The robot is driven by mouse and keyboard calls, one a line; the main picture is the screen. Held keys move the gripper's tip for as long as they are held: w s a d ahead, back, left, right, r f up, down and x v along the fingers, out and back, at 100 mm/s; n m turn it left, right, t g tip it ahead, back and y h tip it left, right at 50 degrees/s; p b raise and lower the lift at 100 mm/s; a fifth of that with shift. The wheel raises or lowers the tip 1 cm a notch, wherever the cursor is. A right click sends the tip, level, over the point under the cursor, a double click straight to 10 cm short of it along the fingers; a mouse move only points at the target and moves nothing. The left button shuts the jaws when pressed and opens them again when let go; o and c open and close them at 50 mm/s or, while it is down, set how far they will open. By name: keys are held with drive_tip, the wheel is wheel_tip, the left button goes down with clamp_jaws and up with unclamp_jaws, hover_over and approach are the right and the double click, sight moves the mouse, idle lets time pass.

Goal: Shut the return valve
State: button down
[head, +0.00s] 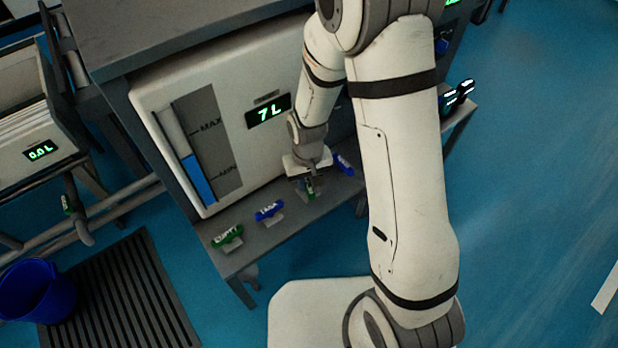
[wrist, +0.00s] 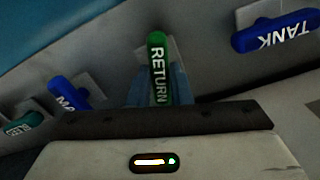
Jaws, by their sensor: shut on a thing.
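The return valve has a green handle lettered RETURN (wrist: 157,62), upright in the middle of the wrist view and turned crosswise to the TANK handle. In the head view only a small green part of the return handle (head: 310,187) shows below my gripper (head: 307,176). My gripper is shut on this handle; in the wrist view its bluish fingers (wrist: 160,88) stand on both sides of it. The lower end of the handle is hidden behind the gripper body.
A blue TANK handle (head: 269,210) and a green EMPTY handle (head: 227,236) lie to the left on the shelf. Another blue handle (head: 343,163) is close on the right. The tank display (head: 268,110) behind reads 7 L. A blue bucket (head: 38,290) stands at lower left.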

sight(308, 183)
drive_tip(key=m+p, duration=0.2)
drive_tip(key=m, duration=0.5)
drive_tip(key=shift+w+r, duration=0.1)
drive_tip(key=m+p, duration=0.1)
drive_tip(key=m, duration=0.3)
drive_tip(key=shift+w+m, duration=0.1)
drive_tip(key=shift+m, duration=1.5)
drive_tip(key=c, duration=1.3)
unclamp_jaws()
drive_tip(key=shift+r+p, duration=1.7)
drive_tip(key=shift+r, duration=2.1)
